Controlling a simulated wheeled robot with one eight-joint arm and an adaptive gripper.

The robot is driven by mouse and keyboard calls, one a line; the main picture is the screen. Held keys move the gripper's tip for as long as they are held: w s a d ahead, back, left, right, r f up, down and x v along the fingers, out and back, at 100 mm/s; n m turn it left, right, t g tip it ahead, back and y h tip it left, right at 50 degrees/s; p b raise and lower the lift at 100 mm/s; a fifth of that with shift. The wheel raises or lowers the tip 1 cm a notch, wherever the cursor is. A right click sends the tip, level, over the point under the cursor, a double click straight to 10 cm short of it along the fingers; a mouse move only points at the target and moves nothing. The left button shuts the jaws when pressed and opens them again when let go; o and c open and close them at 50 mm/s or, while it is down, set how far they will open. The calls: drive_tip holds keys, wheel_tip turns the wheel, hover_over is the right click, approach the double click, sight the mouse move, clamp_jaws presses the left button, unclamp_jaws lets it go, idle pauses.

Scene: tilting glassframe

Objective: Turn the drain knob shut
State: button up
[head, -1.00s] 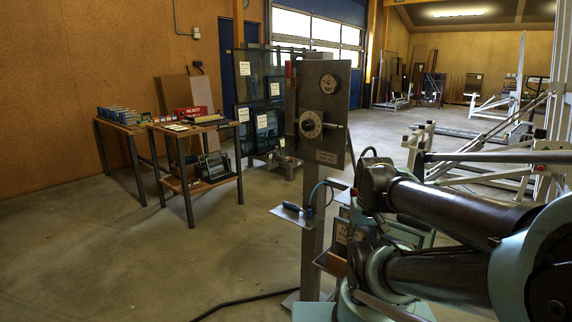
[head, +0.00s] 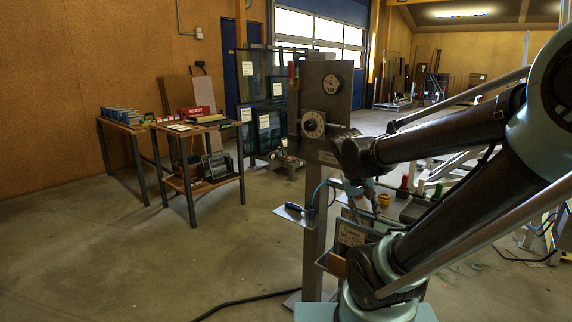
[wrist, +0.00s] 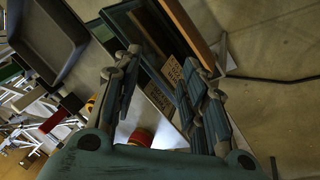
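A panel on a metal post carries a round dial with a pale scale ring (head: 313,125) and a round gauge (head: 333,83) above it. I cannot read a label that tells which part is the drain knob. In the wrist view my gripper (wrist: 162,65) is open, its two fingers spread with nothing between them. A round red and yellow part (wrist: 142,138) shows low between the fingers, farther off. A yellow part (head: 384,200) also shows behind my arm in the head view. My gripper is mostly hidden there, below and right of the dial.
A small shelf with a blue-handled tool (head: 295,207) juts from the post. A labelled box (head: 351,237) stands beside the post's lower part. A dark tray (wrist: 48,40) shows in the wrist view. Two tables with boxes stand left. A black cable (head: 245,300) crosses open floor.

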drive_tip(key=w+a+r+t+h, duration=0.1)
drive_tip(key=w+a+r+h, duration=0.15)
drive_tip(key=w, duration=0.35)
drive_tip(key=w+a+r+t+h, duration=0.1)
drive_tip(key=w+a+r, duration=0.15)
drive_tip(key=w, duration=0.25)
drive_tip(key=m+t+h, duration=0.5)
drive_tip(key=t, duration=0.4)
approach(287, 160)
drive_tip(key=shift+y, duration=0.25)
drive_tip(key=x, duration=0.9)
drive_tip(key=shift+d, duration=0.15)
clamp_jaws()
